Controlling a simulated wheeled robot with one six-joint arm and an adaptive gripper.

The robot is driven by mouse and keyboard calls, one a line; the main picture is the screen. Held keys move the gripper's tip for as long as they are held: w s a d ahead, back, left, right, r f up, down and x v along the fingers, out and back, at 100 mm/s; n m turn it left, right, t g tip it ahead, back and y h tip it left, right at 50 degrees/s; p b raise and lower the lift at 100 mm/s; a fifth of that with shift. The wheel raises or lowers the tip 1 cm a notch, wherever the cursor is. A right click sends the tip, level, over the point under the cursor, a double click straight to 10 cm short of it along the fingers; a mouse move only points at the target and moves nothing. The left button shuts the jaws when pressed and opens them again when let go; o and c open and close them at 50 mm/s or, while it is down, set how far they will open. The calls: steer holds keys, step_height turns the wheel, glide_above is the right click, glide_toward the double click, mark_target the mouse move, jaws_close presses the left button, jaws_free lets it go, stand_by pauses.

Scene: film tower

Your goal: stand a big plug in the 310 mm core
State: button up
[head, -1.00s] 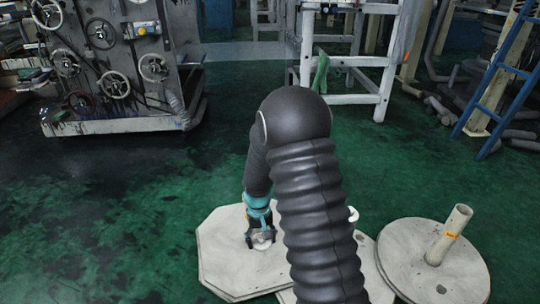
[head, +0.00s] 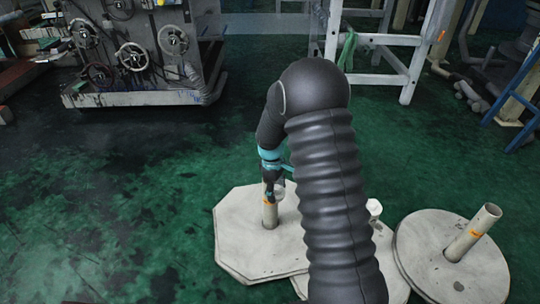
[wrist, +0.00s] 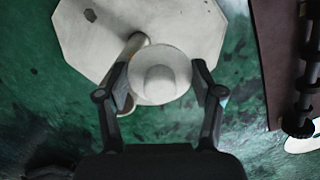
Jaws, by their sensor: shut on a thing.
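My gripper (head: 273,190) is shut on a big white plug. The plug (wrist: 160,75) is a round disc with a domed knob, held between both fingers in the wrist view (wrist: 156,82). In the head view, a pale core (head: 269,214) with an orange mark stands upright on an octagonal board (head: 240,250), just below my gripper. The core also shows in the wrist view (wrist: 132,46), running behind the plug's left side towards the left finger. The plug looks beside the core's upper end; the exact gap cannot be told. I cannot read the core's length.
A round board (head: 415,250) with another orange-marked core (head: 472,232) is at the right. A small white piece (head: 374,207) shows beside my arm, above a partly hidden middle board (head: 393,275). Green floor is clear at left.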

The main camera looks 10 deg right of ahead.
steer(key=w+r+n, duration=0.1)
steer(key=n, duration=0.1)
steer(key=w+n, duration=0.1)
steer(key=n, duration=0.1)
steer(key=shift+w+a+r+p, duration=0.1)
steer(key=shift+w+r+p, duration=0.2)
steer(key=shift+r, duration=0.1)
steer(key=w+r+n+t+p, duration=0.2)
steer(key=w+r+n, duration=0.4)
steer(key=n, duration=0.6)
step_height(320, 180, down, 7)
steer(key=b, duration=0.4)
steer(key=shift+w, duration=0.35)
steer(key=shift+f+b, duration=0.4)
steer(key=shift+f, duration=0.95)
stand_by(1.5)
steer(key=o, duration=1.2)
